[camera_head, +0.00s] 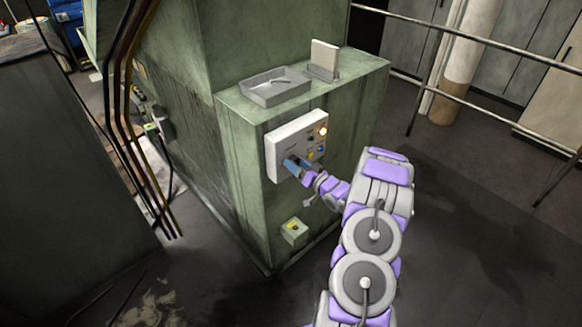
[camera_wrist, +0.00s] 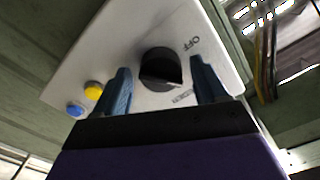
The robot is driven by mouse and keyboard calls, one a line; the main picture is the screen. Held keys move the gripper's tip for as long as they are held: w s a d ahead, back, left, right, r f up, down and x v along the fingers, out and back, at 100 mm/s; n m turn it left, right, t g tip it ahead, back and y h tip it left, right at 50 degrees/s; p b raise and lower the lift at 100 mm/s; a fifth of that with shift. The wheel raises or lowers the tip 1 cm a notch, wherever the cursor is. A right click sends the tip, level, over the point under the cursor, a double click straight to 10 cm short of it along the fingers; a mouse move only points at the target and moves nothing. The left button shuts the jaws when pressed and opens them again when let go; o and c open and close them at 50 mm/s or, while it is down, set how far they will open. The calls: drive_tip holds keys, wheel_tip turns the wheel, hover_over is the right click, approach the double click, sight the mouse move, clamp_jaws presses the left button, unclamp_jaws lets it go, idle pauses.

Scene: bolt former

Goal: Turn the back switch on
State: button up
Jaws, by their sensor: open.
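A white control panel (camera_head: 288,150) is fixed to the green machine's side. In the wrist view the panel (camera_wrist: 125,30) shows a black rotary switch (camera_wrist: 161,68) with an "OFF" label beside it and another label, hard to read, lower down. My gripper (camera_head: 290,163) is at the panel's left part in the head view and hides the switch there. In the wrist view my gripper (camera_wrist: 160,82) is open, with one blue finger on each side of the black switch. I cannot tell whether the fingers touch it.
The panel also has a yellow button (camera_wrist: 93,90), a blue button (camera_wrist: 75,109) and a lit orange lamp (camera_head: 321,131). A grey tray (camera_head: 262,97) lies on the machine's ledge. Metal railings (camera_head: 480,40) stand behind, right.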

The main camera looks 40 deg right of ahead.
drive_tip(key=n+b, duration=0.5)
drive_tip(key=b, duration=0.2)
drive_tip(key=shift+f+n, duration=0.15)
drive_tip(key=shift+n, duration=0.25)
drive_tip(key=c, duration=1.3)
drive_tip(key=shift+c, duration=0.2)
